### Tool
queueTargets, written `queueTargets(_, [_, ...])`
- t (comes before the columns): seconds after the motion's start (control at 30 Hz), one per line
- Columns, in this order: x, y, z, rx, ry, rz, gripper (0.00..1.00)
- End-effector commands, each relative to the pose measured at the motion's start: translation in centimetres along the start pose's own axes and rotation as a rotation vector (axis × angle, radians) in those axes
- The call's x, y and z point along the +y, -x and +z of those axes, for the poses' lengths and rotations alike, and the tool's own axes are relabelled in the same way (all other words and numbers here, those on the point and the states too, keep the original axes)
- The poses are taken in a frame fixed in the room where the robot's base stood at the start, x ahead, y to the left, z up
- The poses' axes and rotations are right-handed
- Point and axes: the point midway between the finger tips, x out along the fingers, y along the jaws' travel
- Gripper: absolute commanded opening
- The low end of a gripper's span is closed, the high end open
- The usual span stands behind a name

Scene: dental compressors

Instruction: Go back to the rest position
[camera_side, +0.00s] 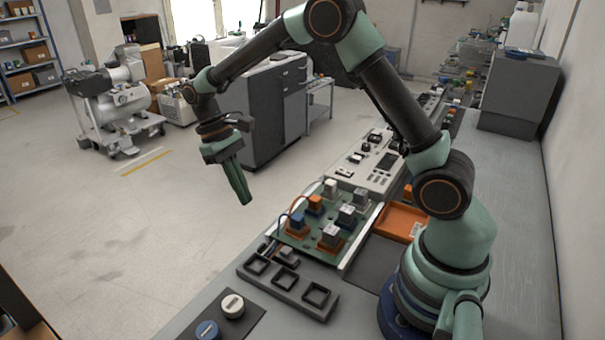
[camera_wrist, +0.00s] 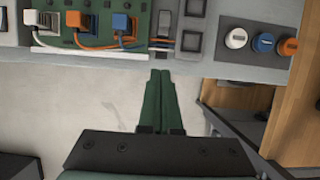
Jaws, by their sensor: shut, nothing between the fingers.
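My gripper (camera_side: 240,184) hangs in the air left of the bench in the side view, its green fingers pointing down. It is shut and empty. In the wrist view the two fingers of my gripper (camera_wrist: 160,76) lie side by side, with the bench edge beyond their tips and bare floor below. My arm reaches from its base on the bench up and over to the left.
The bench holds a green board (camera_side: 310,245) with several coloured blocks, an orange tray (camera_side: 400,222), a black frame with square slots (camera_side: 287,283) and round knobs (camera_side: 232,305). A grey cabinet (camera_side: 268,110) stands behind the gripper. The floor (camera_side: 100,230) to the left is clear.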

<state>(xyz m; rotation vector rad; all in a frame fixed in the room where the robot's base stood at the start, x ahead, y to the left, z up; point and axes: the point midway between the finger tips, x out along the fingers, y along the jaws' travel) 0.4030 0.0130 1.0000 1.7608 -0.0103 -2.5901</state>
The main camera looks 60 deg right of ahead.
Motion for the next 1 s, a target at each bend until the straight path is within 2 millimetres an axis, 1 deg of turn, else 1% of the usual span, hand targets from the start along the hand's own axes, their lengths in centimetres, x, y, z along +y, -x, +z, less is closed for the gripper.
queueTargets(0.23, [0.0, 0.2, 0.1, 0.009, 0.000, 0.000, 0.00])
queueTargets(0.37, [0.1, 1.7, 1.0, 0.062, 0.000, -0.003, 0.00])
queueTargets(0.53, [0.4, 4.6, 3.6, 0.193, 0.000, -0.007, 0.00])
queueTargets(0.7, [0.6, 6.8, 6.4, 0.332, -0.001, -0.011, 0.00])
queueTargets(0.9, [0.9, 8.2, 9.8, 0.495, -0.002, -0.013, 0.00])
queueTargets(1.0, [1.0, 8.6, 11.4, 0.576, -0.003, -0.013, 0.00])
